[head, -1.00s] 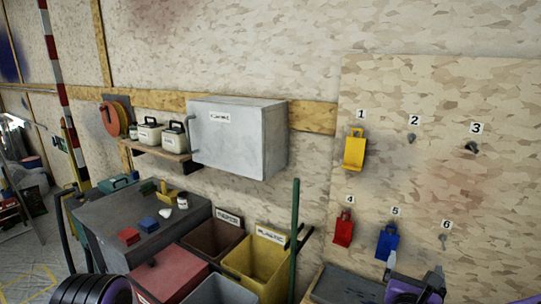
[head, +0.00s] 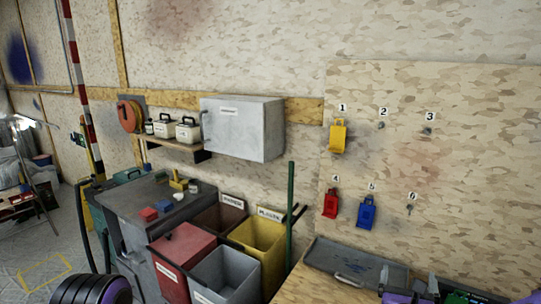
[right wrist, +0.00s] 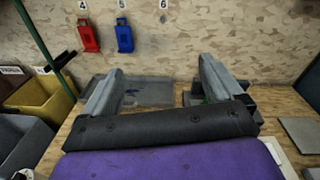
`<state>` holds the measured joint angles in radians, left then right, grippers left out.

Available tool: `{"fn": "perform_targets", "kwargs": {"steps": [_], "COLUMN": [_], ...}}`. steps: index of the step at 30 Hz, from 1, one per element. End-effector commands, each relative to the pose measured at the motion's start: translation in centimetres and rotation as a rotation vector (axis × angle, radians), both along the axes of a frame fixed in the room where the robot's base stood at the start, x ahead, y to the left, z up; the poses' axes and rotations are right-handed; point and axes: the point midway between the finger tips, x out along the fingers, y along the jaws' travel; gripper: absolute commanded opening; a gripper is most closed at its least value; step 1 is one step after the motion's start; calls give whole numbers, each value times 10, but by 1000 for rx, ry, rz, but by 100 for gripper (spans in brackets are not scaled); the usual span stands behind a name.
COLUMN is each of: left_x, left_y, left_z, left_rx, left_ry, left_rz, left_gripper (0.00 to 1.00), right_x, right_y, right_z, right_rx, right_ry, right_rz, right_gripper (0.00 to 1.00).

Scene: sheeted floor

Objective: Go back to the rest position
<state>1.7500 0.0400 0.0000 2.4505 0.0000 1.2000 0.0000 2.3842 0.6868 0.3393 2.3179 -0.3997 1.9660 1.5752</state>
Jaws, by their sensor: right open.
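My right gripper shows best in the right wrist view (right wrist: 158,85). Its two grey fingers stand wide apart with nothing between them, above the wooden workbench and facing the board. In the head view only a part of my right arm shows at the bottom right edge. A purple and black part of mine shows at the bottom left of the head view, but the left gripper's fingers are not visible. A yellow tag (head: 338,137) hangs at hook 1, a red tag (head: 331,204) at 4 and a blue tag (head: 366,212) at 5. Hooks 2, 3 and 6 carry no tag.
A grey tray (head: 325,258) lies on the workbench (head: 300,287) below the board. Red, grey, brown and yellow bins (head: 262,240) stand left of it, with a green pole (head: 291,215) beside them. A grey cabinet (head: 240,135) hangs on the wall. Floor is open at far left.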

Motion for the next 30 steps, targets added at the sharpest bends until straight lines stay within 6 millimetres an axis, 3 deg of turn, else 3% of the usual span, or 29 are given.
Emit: {"fn": "perform_targets", "kwargs": {"steps": [8,14,17,22,25,30], "left_x": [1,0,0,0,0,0], "left_y": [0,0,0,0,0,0], "left_z": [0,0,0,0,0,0], "left_rx": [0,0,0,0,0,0], "left_ry": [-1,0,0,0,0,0], "left_rz": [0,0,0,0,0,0], "left_gripper": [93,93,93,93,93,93], "right_x": [-18,-53,-86,-167,-217,-295], "right_y": [17,31,37,37,31,16], "right_z": [-65,-139,-184,-259,-289,-318], "right_rx": [-307,-666,-899,-1357,-1592,-1913], "right_ry": [313,656,865,1217,1356,1475], "right_rz": [130,329,489,891,1154,1615], "right_gripper": [93,93,93,93,93,93]}}
